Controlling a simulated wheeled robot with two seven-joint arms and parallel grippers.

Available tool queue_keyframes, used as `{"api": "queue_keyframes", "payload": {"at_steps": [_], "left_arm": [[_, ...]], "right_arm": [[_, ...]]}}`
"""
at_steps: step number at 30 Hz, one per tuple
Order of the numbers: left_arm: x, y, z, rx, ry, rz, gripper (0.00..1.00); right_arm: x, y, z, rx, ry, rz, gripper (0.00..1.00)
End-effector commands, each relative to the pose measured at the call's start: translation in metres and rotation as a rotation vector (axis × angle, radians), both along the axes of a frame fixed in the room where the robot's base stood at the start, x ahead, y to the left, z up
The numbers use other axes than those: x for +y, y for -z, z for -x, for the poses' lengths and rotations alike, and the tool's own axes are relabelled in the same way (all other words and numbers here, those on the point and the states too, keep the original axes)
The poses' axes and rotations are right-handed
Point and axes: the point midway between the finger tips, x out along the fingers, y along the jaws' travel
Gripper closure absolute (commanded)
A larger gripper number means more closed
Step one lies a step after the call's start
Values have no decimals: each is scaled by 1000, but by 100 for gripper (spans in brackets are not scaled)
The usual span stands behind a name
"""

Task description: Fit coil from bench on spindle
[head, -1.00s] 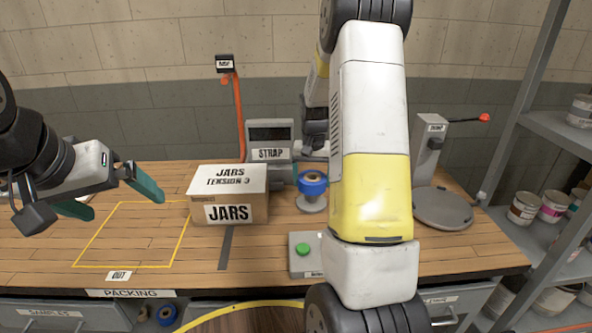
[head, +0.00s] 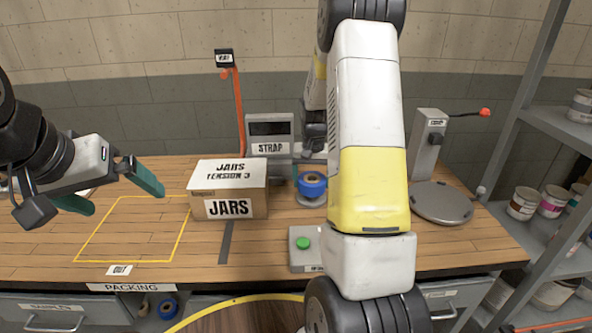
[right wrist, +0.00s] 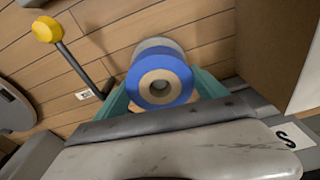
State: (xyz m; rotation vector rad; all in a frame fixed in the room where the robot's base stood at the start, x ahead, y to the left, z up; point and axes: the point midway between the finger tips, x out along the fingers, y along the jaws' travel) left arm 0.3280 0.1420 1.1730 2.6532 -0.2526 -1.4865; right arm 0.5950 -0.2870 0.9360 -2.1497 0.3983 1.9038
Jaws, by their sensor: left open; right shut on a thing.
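The blue coil (head: 312,184) with a tan core is right of the JARS box, above a round grey base (head: 312,202). In the right wrist view the coil (right wrist: 161,80) is between the teal fingers of my right gripper (right wrist: 162,90), which is shut on it. A grey round part (right wrist: 157,45) shows behind it, and its centre looks grey. I cannot tell whether the coil is seated on a spindle. In the head view the right fingers are not clear. My left gripper (head: 120,190) is open and empty above the bench's left side.
The JARS box (head: 228,190) stands close left of the coil, the STRAP unit (head: 270,135) behind. A green-button box (head: 303,250) is in front. A round grey plate (head: 442,203) stands right. A yellow-knobbed lever (right wrist: 46,29) shows in the wrist view. The yellow-outlined area is clear.

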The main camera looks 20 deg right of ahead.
Motion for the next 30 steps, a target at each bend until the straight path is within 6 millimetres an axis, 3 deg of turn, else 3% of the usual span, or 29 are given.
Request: {"api": "queue_keyframes", "payload": {"at_steps": [30], "left_arm": [[0, 0, 0, 0, 0, 0, 0]], "right_arm": [[0, 26, 0, 1, 0, 0, 66]]}}
